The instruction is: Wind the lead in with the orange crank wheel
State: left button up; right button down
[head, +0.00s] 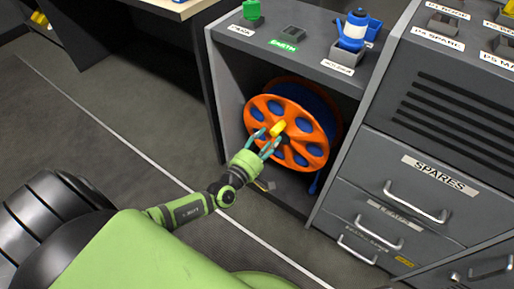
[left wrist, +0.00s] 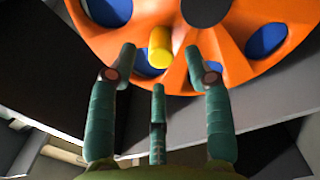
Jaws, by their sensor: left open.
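The orange crank wheel (head: 262,108) is mounted upright on the front of a blue cable reel in an open cabinet bay. It has several blue-backed openings and a dark hub. A yellow crank handle (head: 277,128) sticks out from its face. In the left wrist view the wheel (left wrist: 236,55) fills the top, with the yellow handle (left wrist: 159,48) left of the hub (left wrist: 206,8). My left gripper (head: 266,139) is open and empty, its fingertips just short of the handle and to either side of it. A third finger shows below the handle. My right gripper is not in view.
The bay's side walls (head: 228,95) and shelf top enclose the reel closely. Grey drawers (head: 400,170) with handles stand to the right. The floor at left is clear.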

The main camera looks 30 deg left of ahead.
pick_arm(q)
jog(key=s, duration=0.7)
jog(key=shift+a, duration=0.25)
